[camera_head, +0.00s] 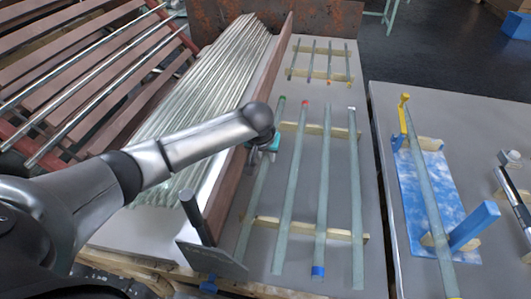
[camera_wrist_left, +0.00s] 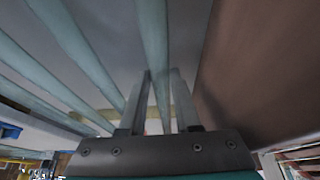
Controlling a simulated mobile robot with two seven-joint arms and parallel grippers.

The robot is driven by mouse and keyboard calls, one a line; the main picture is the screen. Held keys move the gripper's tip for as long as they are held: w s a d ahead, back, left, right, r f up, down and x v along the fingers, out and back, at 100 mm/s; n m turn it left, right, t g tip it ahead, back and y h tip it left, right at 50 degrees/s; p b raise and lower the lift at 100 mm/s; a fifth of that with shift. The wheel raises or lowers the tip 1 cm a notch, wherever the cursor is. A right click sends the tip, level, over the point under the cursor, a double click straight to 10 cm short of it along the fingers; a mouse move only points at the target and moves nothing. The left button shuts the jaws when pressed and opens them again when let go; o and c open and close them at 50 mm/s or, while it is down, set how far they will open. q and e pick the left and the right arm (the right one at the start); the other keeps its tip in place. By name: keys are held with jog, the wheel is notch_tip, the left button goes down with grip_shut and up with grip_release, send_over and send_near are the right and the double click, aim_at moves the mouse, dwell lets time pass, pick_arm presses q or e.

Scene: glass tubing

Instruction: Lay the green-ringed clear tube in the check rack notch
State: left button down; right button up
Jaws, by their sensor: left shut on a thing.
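The green-ringed clear tube (camera_head: 257,195) lies leftmost of several tubes on the wooden rests, its green end (camera_head: 282,99) at the back. My left gripper (camera_head: 271,150) is shut on it near its upper part. In the left wrist view the tube (camera_wrist_left: 153,40) runs between the two fingers (camera_wrist_left: 160,100). The check rack, on the right-hand table, has a yellow post (camera_head: 404,108) and a blue post (camera_head: 472,226) beside a blue cloud-patterned mat (camera_head: 414,205). Another clear tube (camera_head: 427,190) with a yellow end lies along it. Notch details are unclear. My right gripper is out of view.
Red-ringed (camera_head: 297,170), blue-ringed (camera_head: 323,190) and white-ended (camera_head: 355,190) tubes lie right of the held one. A brown upright board (camera_head: 245,110) stands close on its left, beside stacked tubes (camera_head: 190,95). A gap separates the two tables.

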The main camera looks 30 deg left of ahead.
aim_at(264, 162)
pick_arm(q)
jog(key=shift+f, duration=0.25)
jog(key=c, duration=0.6)
grip_release()
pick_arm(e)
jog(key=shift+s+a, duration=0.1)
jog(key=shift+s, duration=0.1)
pick_arm(q)
jog(key=shift+r, duration=0.6)
jog(key=p+v, duration=0.2)
jog(key=v, duration=0.3)
jog(key=shift+w, duration=0.1)
jog(key=p+v, duration=0.2)
jog(key=v, duration=0.5)
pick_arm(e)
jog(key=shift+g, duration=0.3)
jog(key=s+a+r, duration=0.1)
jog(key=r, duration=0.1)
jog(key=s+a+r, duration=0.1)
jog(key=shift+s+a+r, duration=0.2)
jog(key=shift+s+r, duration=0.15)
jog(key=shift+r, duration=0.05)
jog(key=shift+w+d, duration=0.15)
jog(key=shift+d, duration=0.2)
